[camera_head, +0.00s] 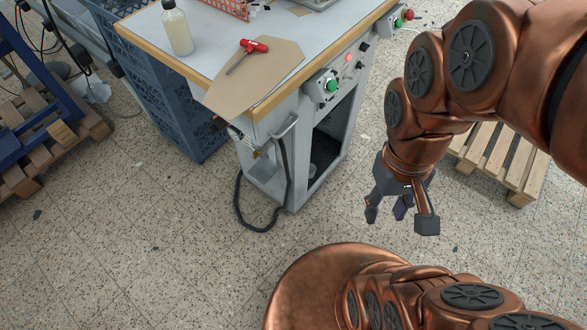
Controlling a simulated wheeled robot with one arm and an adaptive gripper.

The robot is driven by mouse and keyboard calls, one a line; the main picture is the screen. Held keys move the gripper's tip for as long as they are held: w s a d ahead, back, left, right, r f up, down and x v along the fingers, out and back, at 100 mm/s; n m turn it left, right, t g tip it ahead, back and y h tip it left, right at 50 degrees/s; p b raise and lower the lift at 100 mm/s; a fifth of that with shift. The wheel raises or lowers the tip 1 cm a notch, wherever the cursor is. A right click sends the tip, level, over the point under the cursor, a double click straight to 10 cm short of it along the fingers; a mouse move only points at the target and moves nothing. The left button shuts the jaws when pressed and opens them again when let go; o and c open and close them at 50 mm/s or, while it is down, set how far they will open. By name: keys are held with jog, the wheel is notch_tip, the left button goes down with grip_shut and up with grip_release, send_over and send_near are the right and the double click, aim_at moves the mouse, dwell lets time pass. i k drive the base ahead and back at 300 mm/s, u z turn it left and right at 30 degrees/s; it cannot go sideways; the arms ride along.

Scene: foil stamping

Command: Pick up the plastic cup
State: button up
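I cannot make out a plastic cup for certain. A translucent bottle (177,29) with pale contents and a dark cap stands upright on the workbench (213,62) at upper left. My gripper (401,213) hangs pointing down over the floor, right of the workbench cabinet and well apart from the bottle. Its fingers are spread, with nothing seen between them. A small grey shape low inside the dark open cabinet is too unclear to name.
A red-handled tool (248,52) lies on a brown board (255,80) overhanging the bench edge. A red basket (231,8) sits at the back. A blue crate (170,100) stands left of the bench. Pallets (509,160) lie right and left.

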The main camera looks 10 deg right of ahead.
aim_at(313, 168)
jog(key=u, duration=1.95)
jog(key=k, duration=1.1)
jog(key=z, duration=0.9)
